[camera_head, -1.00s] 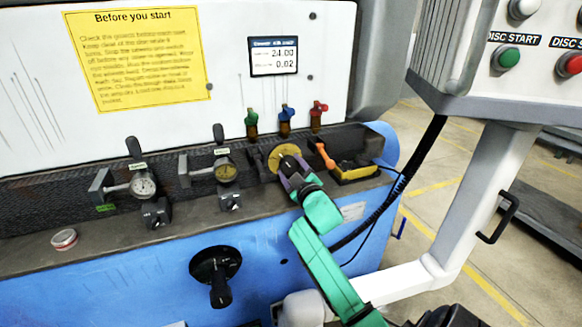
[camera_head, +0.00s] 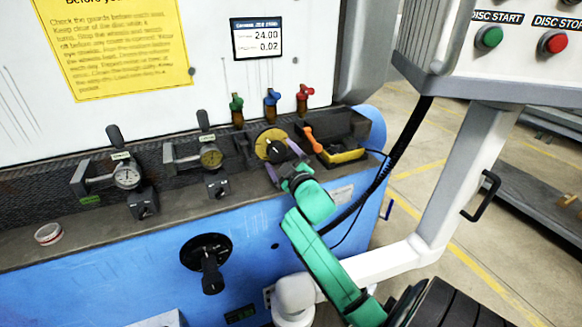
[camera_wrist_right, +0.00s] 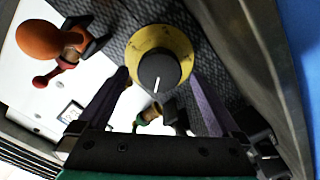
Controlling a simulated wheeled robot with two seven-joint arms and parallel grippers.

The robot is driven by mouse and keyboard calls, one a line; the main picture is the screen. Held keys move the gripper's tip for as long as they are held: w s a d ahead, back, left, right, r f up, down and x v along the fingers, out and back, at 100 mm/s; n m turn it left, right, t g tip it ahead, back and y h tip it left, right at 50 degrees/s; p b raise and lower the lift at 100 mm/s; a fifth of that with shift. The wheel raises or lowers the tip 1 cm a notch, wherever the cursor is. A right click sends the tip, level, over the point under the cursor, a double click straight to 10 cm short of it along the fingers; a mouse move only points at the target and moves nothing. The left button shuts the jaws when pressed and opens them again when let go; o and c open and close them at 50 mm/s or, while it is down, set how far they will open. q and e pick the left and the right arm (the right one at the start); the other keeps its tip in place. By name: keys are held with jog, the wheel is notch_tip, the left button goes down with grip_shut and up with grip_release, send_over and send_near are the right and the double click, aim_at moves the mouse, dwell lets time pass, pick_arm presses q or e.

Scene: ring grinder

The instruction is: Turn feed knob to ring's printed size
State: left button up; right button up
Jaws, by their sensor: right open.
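The feed knob (camera_head: 272,147) is a black knob on a round yellow dial, on the dark ledge of the machine. The right wrist view shows it from the front (camera_wrist_right: 158,70), with a white mark pointing down in that picture. My right gripper (camera_head: 284,163) is open in front of it. Its purple fingers stand apart on either side of the knob, with no clear contact. A small round white-and-red ring-like piece (camera_head: 48,234) lies at the left of the ledge; its print is too small to read. The display (camera_head: 256,38) reads 24.00 and 0.02. My left gripper is not in view.
Green (camera_head: 237,108), blue (camera_head: 272,104) and red (camera_head: 303,99) valves stand above the dial. Two dial gauges (camera_head: 127,175) are on the left. A black crank (camera_head: 208,264) sits below.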

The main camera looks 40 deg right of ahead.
jog(key=b+v, duration=0.1)
jog(key=v, duration=1.1)
jog(key=shift+s, duration=0.25)
jog(key=shift+a, duration=0.15)
